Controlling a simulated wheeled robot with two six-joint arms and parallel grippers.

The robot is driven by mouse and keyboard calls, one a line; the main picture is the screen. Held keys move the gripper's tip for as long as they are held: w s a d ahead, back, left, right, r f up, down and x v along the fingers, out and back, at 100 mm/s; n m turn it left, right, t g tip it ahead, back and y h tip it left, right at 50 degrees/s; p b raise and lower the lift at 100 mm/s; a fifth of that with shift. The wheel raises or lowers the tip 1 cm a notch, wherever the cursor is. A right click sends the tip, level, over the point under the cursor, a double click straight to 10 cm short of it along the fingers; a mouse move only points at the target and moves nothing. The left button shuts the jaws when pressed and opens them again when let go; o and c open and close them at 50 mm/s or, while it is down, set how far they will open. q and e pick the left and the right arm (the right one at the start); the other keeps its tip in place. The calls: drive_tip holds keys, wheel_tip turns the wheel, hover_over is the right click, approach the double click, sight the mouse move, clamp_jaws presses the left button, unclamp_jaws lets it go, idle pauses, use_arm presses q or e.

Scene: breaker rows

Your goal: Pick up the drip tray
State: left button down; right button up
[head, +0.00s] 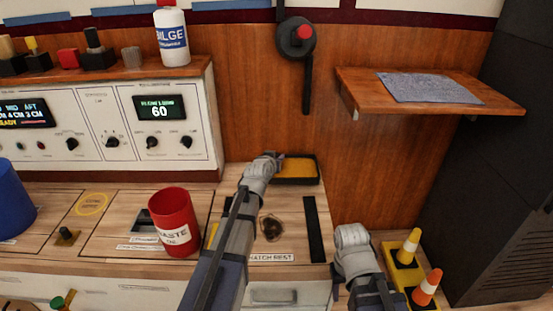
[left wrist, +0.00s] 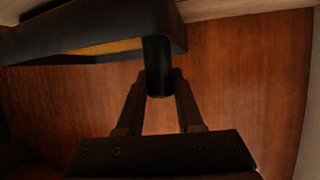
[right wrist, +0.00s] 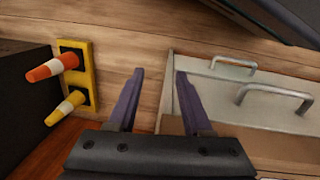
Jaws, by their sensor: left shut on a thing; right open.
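The drip tray (head: 297,171) is a shallow black tray with an orange-yellow inside, at the back of the counter against the wood wall in the head view. It also shows in the left wrist view (left wrist: 90,32), where a dark round handle (left wrist: 158,70) sticks out from it. My left gripper (head: 278,158) is shut on that handle, one finger on each side. I cannot tell whether the tray touches the counter. My right gripper (head: 338,285) is open and empty, low at the counter's front right; its fingers (right wrist: 158,85) stand apart in the right wrist view.
A red waste bin (head: 174,222) stands left of my left arm. Yellow-based cones (head: 408,250) stand right of my right gripper. A wooden shelf (head: 430,92) with a grey cloth (head: 425,87) juts out at right. Drawer handles (right wrist: 275,98) are near my right gripper.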

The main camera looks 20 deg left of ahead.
use_arm(q)
wheel_tip(320, 180, up, 8)
drive_tip(key=p, duration=0.7)
drive_tip(key=shift+r, duration=0.15)
